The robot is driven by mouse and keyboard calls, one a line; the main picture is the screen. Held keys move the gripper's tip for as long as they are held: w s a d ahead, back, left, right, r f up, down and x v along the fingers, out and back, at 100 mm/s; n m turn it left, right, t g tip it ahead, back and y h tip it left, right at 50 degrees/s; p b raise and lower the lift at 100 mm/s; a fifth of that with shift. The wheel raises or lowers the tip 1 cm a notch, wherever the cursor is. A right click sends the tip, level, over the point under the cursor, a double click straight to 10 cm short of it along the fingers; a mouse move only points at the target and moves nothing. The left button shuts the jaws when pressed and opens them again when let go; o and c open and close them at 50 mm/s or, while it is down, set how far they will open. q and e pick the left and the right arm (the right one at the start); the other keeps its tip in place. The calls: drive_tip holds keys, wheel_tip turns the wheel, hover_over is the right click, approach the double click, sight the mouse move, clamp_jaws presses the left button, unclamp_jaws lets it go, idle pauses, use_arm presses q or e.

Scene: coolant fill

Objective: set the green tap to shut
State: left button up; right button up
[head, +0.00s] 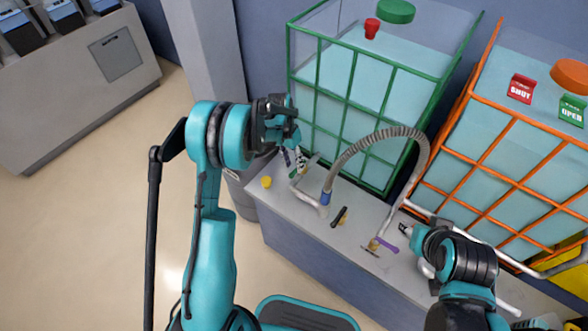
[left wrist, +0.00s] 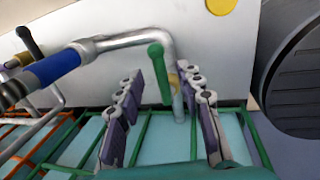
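The green tap's handle (left wrist: 158,72) is a short green bar on a grey metal pipe in the left wrist view. It also shows small in the head view (head: 294,173), partly hidden by my gripper. My left gripper (left wrist: 161,82) is open, with one finger on each side of the handle. I see gaps between the handle and both fingers. In the head view my left gripper (head: 293,156) is just above the bench's back edge, by the green-framed tank (head: 345,90). My right gripper (head: 405,230) is low over the bench; its fingers are too small to judge.
A grey bench (head: 300,215) carries a ribbed hose (head: 375,135), a black handle (head: 339,216), a purple handle (head: 387,244) and a yellow disc (head: 266,181). An orange-framed tank (head: 500,145) bears a red SHUT sign (head: 521,88) and a green OPEN sign (head: 571,110).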

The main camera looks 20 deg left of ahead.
use_arm(q)
drive_tip(key=shift+d+f, duration=0.2)
drive_tip(key=shift+f, duration=0.85)
clamp_jaws()
